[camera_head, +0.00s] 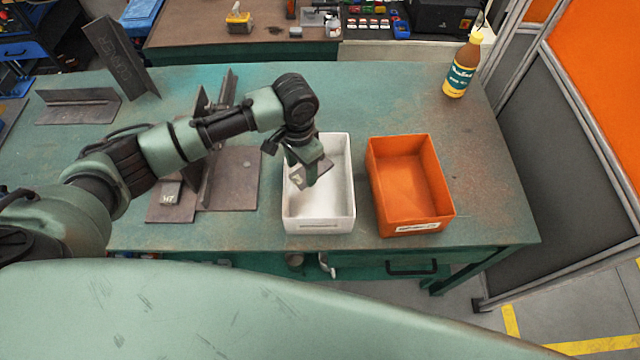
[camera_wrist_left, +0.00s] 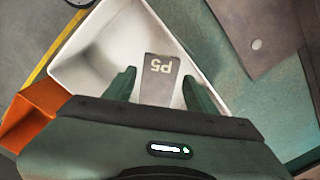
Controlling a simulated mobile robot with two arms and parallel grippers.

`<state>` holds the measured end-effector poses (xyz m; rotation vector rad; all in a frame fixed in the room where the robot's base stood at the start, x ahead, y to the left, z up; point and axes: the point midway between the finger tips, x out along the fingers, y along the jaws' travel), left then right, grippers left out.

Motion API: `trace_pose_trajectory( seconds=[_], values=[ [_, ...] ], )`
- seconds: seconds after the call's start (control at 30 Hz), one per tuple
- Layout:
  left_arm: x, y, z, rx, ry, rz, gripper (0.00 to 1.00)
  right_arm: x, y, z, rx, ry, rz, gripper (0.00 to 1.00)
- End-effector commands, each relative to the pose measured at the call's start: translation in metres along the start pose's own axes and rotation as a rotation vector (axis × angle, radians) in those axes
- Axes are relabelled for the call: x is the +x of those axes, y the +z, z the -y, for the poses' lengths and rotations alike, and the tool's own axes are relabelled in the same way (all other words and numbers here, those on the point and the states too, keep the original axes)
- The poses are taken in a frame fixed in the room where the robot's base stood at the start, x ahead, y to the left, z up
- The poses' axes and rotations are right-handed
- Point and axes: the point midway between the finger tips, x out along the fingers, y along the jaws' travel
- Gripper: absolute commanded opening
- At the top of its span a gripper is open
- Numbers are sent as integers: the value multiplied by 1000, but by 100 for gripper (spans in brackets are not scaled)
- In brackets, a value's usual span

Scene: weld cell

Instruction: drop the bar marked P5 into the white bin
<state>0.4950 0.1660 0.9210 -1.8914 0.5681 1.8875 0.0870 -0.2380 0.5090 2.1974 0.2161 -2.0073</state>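The white bin (camera_head: 319,225) stands on the bench; in the left wrist view its pale wall (camera_wrist_left: 75,62) shows behind my fingers. My left gripper (camera_head: 309,176) points down over the bin. The bar marked P5 (camera_wrist_left: 160,72) appears between its two fingertips (camera_wrist_left: 159,84), with narrow gaps on both sides, so the fingers look open. In the head view a pale marked face of the bar (camera_head: 298,177) shows at the fingertips. I cannot tell its exact height above the bin floor. My right gripper is not in view.
An orange bin (camera_head: 447,215) stands right of the white bin. A bar marked M7 (camera_head: 170,193) lies on dark plates (camera_head: 236,180) to the left. Steel angle pieces (camera_head: 80,105) lie farther left. A bottle (camera_head: 460,70) stands at the back right. The bench's right side is clear.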

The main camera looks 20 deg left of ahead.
Motion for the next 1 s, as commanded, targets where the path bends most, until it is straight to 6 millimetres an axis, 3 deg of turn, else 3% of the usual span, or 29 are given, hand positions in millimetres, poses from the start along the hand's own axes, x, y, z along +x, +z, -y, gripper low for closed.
trace_pose_trajectory(
  seconds=[0.43,0.8,1.0],
  values=[
    [-3,1,0,0,1,3,71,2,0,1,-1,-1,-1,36],
    [-62,0,0,1,0,-2,71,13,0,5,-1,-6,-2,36],
    [-77,0,0,0,0,1,71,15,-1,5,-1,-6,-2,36]
  ],
)
